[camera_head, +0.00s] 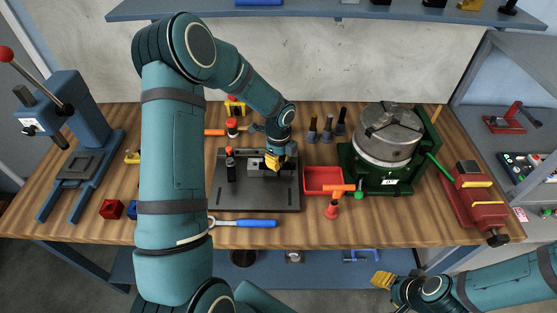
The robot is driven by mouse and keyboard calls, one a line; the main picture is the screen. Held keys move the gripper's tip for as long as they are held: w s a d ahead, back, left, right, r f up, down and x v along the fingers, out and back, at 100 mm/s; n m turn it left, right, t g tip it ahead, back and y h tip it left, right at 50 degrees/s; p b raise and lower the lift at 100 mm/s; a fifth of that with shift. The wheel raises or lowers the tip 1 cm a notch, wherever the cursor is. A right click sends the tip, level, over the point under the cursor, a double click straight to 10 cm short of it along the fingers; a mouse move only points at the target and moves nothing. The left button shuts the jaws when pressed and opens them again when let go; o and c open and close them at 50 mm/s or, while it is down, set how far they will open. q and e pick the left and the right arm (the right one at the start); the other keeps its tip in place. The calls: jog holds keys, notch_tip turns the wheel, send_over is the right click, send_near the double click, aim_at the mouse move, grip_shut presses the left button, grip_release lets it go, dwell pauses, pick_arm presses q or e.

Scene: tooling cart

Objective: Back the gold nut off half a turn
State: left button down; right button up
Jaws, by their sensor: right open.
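A dark fixture plate (258,198) lies on the wooden bench, with a grey block (255,168) on it. My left gripper (273,164) points down at the block, its yellow fingertips close over it. Whether its fingers are open or shut, or touch anything, cannot be told. I cannot make out the gold nut; it may be hidden behind or between the yellow fingertips. My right gripper (382,280) is open and empty, in front of the bench's front edge at the lower right.
A blue-handled wrench (256,223) lies in front of the plate. A red tray (323,180), an orange-red tool (333,206) and a green-based rotary chuck (387,136) stand to the right. A red vise (478,205) sits farther right, a blue press (76,128) at left.

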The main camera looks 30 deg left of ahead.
pick_arm(q)
jog(key=shift+n, duration=0.3)
jog(key=n+b, duration=0.1)
jog(key=n, duration=0.1)
jog(key=shift+n+b, duration=0.3)
jog(key=n+b, duration=0.1)
jog(key=n, duration=0.3)
jog(key=shift+b, duration=0.35)
jog(key=n+b, duration=0.1)
jog(key=n, duration=0.3)
jog(key=shift+n+b, duration=0.55)
jog(key=shift+n, duration=1.65)
jog(key=c, duration=0.8)
grip_release()
notch_tip(320, 180, up, 12)
